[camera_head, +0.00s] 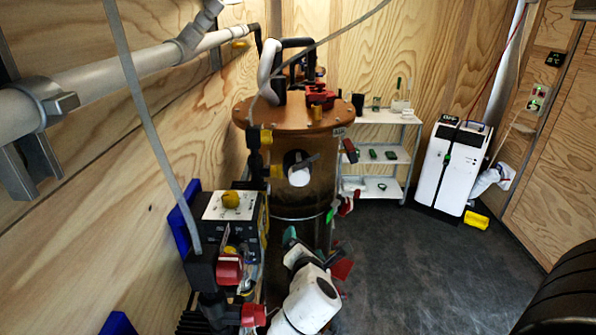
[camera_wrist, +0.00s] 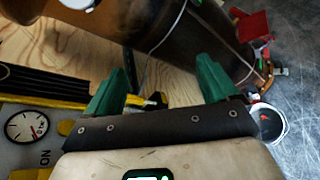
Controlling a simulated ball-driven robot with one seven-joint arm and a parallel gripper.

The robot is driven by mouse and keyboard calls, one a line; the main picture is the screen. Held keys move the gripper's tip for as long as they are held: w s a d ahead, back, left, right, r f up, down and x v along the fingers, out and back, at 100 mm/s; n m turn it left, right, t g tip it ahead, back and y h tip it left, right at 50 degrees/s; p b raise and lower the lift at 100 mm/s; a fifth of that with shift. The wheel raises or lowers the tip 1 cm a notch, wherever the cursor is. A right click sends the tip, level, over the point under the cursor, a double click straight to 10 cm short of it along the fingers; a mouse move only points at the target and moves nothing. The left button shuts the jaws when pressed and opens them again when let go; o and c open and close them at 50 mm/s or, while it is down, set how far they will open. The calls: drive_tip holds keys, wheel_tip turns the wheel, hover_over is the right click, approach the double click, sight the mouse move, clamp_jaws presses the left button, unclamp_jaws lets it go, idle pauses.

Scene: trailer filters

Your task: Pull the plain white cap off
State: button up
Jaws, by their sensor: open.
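A white round piece (camera_head: 298,177), possibly the plain white cap, sits on the front of the brown cylindrical tank (camera_head: 318,203). A dark bar-like part crosses in front of it. In the wrist view a white round edge (camera_wrist: 79,3) shows at the top left against the tank, cut off by the frame; I cannot tell whether it is the same piece. My gripper (camera_wrist: 162,66) has two green fingers spread apart with nothing between them. It is apart from the white piece. In the head view my white arm is low, in front of the tank, below the white piece.
A control box (camera_head: 232,207) with a yellow knob stands left of the tank. A grey pipe (camera_head: 120,70) runs along the left wall. A white shelf (camera_head: 380,155) and a white unit (camera_head: 450,165) stand behind. The dark floor (camera_head: 420,250) at right is open.

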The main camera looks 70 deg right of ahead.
sight(300, 179)
drive_tip(key=w+d+r+n+t+h+p, duration=0.1)
drive_tip(key=w+d+r+n+t+h, duration=0.1)
drive_tip(key=d+r+n, duration=0.3)
wheel_tip(300, 179, up, 5)
drive_tip(key=n+h, duration=0.1)
drive_tip(key=n, duration=0.3)
drive_tip(key=shift+w+p, duration=0.35)
drive_tip(key=shift+p, duration=0.05)
drive_tip(key=shift+d+f+h, duration=0.1)
drive_tip(key=shift+d+h, duration=0.1)
drive_tip(key=shift+h, duration=0.1)
drive_tip(key=shift+x, duration=4.45)
drive_tip(key=shift+f, duration=0.1)
